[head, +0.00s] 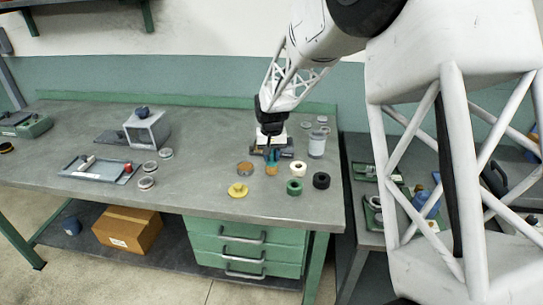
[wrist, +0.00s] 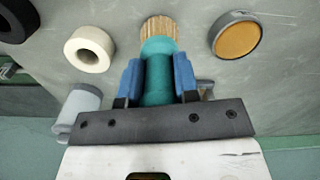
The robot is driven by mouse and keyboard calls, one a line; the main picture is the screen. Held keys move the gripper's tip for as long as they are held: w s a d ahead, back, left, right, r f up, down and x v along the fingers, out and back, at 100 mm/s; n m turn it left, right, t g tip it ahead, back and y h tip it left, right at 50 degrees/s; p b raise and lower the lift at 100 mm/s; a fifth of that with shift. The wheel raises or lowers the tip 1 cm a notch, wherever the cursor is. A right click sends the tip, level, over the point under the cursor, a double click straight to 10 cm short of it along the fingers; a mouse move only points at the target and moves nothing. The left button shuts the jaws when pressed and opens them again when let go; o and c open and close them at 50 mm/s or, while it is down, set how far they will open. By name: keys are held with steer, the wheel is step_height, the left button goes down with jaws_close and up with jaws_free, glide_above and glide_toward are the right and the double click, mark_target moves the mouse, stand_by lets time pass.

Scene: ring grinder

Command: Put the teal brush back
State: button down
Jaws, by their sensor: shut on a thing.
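The teal brush (wrist: 158,78) has a teal handle and tan bristles. In the wrist view it sits between the two blue fingers of my gripper (wrist: 159,84), which is shut on its handle. The bristles point away from the gripper. In the head view my gripper (head: 271,153) is low over the right part of the bench, and the brush's orange-tan end (head: 272,170) shows just below it. I cannot tell whether the bristles touch the bench top.
Near the brush stand a white ring (head: 298,168), green ring (head: 294,187), black ring (head: 321,180), orange-filled tin (head: 245,168), yellow piece (head: 237,190) and pale jar (head: 317,146). A grey tray (head: 82,176) and grey box (head: 147,128) are left.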

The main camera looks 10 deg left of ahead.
steer(key=shift+f, duration=0.35)
steer(key=c, duration=0.9)
jaws_free()
steer(key=shift+o, duration=0.2)
steer(key=shift+r, duration=0.15)
step_height(320, 180, up, 12)
steer(key=shift+r, duration=0.1)
stand_by(0.5)
